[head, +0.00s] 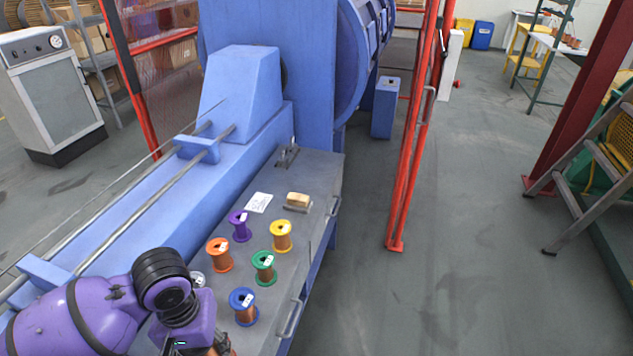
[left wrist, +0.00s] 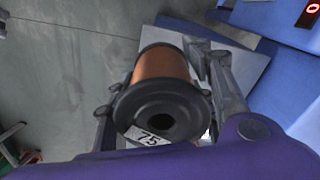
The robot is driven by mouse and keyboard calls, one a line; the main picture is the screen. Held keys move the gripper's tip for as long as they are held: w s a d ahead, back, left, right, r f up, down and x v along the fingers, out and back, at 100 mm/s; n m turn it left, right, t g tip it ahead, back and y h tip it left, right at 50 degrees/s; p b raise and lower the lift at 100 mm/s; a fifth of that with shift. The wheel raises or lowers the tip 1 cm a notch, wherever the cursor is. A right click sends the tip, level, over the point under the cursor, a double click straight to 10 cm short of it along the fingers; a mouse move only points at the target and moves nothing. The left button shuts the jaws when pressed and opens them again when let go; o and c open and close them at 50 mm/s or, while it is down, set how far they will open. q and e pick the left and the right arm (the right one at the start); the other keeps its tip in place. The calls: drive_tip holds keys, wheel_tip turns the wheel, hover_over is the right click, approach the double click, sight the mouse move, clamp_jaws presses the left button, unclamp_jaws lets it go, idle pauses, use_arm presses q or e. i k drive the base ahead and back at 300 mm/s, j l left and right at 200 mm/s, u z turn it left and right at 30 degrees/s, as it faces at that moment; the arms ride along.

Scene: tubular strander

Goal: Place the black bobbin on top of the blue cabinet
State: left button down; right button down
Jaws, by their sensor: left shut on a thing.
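The black bobbin (left wrist: 165,105), wound with copper wire and labelled 75, is between the fingers of my left gripper (left wrist: 160,88) in the left wrist view. The gripper is shut on it. In the head view my left arm comes in at the bottom left, and only a copper edge of the bobbin (head: 224,345) shows past my wrist at the bottom edge. The blue cabinet (head: 385,112), a small upright box, stands on the floor beyond the workbench, beside the large blue machine. A small dark item is on its top. My right gripper is not in view.
The grey bench (head: 318,180) holds several bobbins, among them purple (head: 240,228), yellow (head: 281,238), green (head: 263,268) and blue (head: 243,308), and a wooden-handled brush (head: 298,200). A red post frame (head: 408,150) stands right of the cabinet.

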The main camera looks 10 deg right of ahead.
sight(314, 171)
drive_tip(key=i+l, duration=0.1)
drive_tip(key=l, duration=0.3)
drive_tip(key=i+l, duration=0.1)
drive_tip(key=l, duration=0.3)
drive_tip(key=i+l+u, duration=0.1)
drive_tip(key=l, duration=0.3)
drive_tip(key=i+l+u, duration=0.1)
drive_tip(key=i+l, duration=0.2)
drive_tip(key=i+l+u, duration=0.1)
drive_tip(key=i+l, duration=0.75)
drive_tip(key=i, duration=0.4)
drive_tip(key=i+l+u, duration=0.15)
drive_tip(key=i, duration=0.3)
